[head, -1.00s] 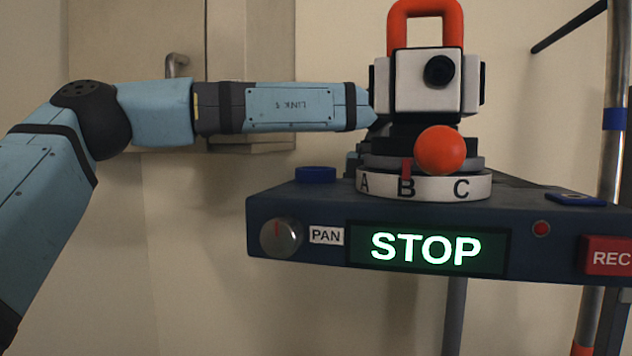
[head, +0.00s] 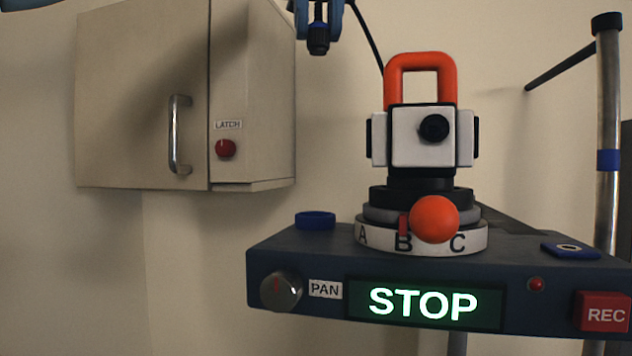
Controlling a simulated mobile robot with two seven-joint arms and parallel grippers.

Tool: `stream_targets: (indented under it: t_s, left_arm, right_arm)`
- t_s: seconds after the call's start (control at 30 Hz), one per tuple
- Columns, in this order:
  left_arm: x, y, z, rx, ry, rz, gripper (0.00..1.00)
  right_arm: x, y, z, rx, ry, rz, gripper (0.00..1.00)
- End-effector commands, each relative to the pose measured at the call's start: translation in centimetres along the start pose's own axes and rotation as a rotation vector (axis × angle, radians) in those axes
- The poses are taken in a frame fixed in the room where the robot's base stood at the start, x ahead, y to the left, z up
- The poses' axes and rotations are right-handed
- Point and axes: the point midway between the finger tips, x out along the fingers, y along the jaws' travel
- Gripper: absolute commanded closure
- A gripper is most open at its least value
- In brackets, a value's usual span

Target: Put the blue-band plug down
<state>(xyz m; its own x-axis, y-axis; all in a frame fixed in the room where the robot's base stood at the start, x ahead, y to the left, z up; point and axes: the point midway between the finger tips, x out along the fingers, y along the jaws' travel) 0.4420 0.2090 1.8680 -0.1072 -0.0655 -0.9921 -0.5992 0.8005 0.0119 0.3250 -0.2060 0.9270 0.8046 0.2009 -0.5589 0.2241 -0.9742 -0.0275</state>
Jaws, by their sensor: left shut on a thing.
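My left gripper (head: 319,12) is at the top edge of the head view, only partly in frame, its fingers pointing down. It is shut on a dark plug (head: 318,39) that hangs upright below the fingers, in the air. The plug's blue band is hard to make out. A black cable (head: 366,35) runs from the top edge down behind the camera-like device. A blue ring (head: 315,220) sits on the left of the dark blue platform (head: 262,262), well below the plug. A blue pad with a hole (head: 570,250) lies on its right. My right gripper is out of view.
The white device with an orange handle (head: 422,62) stands mid-platform on a dial marked A, B, C (head: 430,243). An orange ball knob (head: 434,219) sticks out in front. A cabinet (head: 140,90) hangs at left; a metal post (head: 607,130) stands at right.

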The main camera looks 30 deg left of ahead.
Motion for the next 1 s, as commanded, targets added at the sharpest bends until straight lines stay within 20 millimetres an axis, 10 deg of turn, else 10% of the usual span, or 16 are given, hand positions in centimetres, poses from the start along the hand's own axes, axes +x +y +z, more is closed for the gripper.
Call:
stream_targets:
  t_s: [1.0]
  left_arm:
    - [14.4,0.1,1.9,0.001,-0.006,-0.010,1.00]
  right_arm:
    - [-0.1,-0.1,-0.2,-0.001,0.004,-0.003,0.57]
